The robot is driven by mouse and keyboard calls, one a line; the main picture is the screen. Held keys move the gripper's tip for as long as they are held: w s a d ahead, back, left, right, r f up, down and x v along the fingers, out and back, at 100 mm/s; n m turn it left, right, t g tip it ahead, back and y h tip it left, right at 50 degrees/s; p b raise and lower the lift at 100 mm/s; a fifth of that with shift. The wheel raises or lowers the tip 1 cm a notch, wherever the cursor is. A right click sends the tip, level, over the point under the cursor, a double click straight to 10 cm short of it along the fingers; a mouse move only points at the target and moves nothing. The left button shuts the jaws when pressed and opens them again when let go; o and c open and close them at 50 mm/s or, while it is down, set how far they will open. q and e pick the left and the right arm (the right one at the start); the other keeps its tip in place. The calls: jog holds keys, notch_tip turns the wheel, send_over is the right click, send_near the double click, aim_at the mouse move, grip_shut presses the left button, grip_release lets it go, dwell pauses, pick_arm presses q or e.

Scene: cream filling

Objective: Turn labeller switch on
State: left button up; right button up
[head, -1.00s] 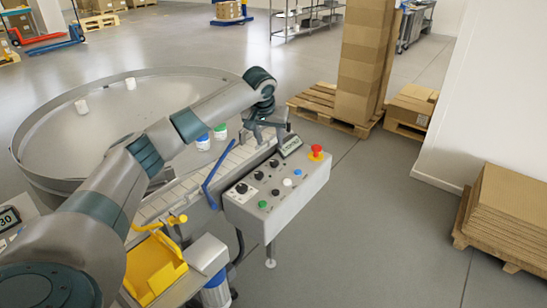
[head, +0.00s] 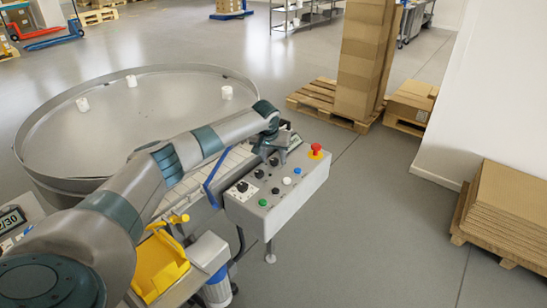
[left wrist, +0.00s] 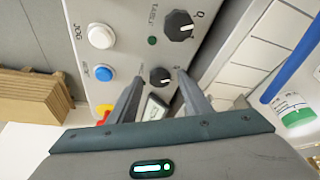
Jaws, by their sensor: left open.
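The grey control panel (head: 285,197) carries several black knobs, coloured buttons and a red emergency stop (head: 316,150). My left gripper (head: 268,158) is over the panel's far left part, fingers pointing down, open. In the left wrist view a small black knob (left wrist: 160,77) appears between its fingertips (left wrist: 158,82); whether they touch it cannot be told. A larger black knob (left wrist: 180,25) lies beyond it, beside a dark green lamp (left wrist: 152,41). I cannot read which knob is the labeller switch.
A white button (left wrist: 101,36) and a blue button (left wrist: 103,73) are beside the knobs. The conveyor (head: 192,184) and a blue guide rail (head: 211,187) run along the panel's left. A round table (head: 110,105) with white jars stands behind.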

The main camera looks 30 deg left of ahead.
pick_arm(q)
jog(key=c, duration=1.1)
jog(key=shift+o, duration=0.2)
pick_arm(e)
jog(key=shift+d, duration=0.35)
